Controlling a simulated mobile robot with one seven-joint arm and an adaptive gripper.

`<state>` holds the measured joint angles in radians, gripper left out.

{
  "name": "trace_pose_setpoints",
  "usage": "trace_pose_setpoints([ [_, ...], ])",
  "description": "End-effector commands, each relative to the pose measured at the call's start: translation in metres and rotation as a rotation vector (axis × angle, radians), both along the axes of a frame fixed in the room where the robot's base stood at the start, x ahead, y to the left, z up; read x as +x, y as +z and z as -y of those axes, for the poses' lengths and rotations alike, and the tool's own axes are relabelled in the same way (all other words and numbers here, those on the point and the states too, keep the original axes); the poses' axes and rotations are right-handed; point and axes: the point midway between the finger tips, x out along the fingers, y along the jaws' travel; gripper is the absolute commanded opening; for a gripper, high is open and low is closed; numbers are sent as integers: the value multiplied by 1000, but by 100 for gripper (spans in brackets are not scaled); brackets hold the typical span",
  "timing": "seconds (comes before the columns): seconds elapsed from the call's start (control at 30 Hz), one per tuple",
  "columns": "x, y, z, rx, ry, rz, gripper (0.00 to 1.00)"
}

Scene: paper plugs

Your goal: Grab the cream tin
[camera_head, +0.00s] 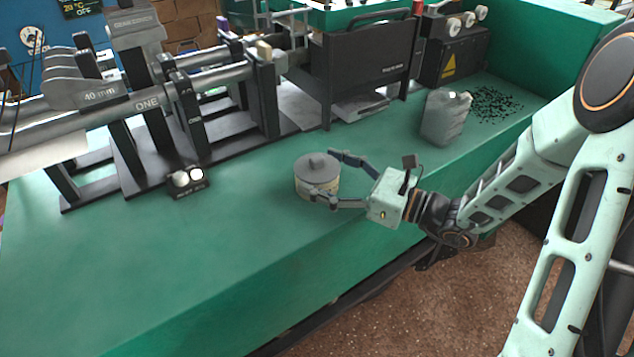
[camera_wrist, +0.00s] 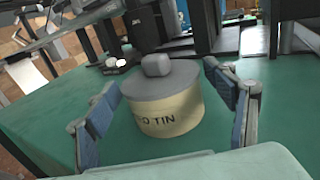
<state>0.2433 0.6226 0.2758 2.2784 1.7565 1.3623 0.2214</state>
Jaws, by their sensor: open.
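The cream tin (camera_head: 304,186) stands upright on the green bench, with a grey lid and a knob on top. My gripper (camera_head: 325,178) is open, with one finger on each side of the tin. In the wrist view the fingers (camera_wrist: 168,125) flank it; the right finger is close to its side, and a gap shows at the left. I cannot tell whether either finger touches it. The near finger hides part of the tin's lower right side in the head view.
The green bench top (camera_head: 230,235) is clear in front and to the left of the tin. Behind stand a dark metal box on legs (camera_head: 370,65) and a rack with grey tubes (camera_head: 150,100). A grey canister (camera_head: 444,118) stands at right, beside scattered black bits (camera_head: 495,103).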

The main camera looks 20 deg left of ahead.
Motion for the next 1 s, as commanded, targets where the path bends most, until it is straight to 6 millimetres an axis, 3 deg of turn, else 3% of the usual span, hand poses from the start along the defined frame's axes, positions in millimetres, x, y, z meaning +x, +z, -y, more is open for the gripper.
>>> trace_pose_setpoints([
  [0.17,0,0,0,0,-1,0,75],
  [0.5,0,0,1,-1,-1,1,40],
  [1.0,0,7,1,0,-1,2,39],
])
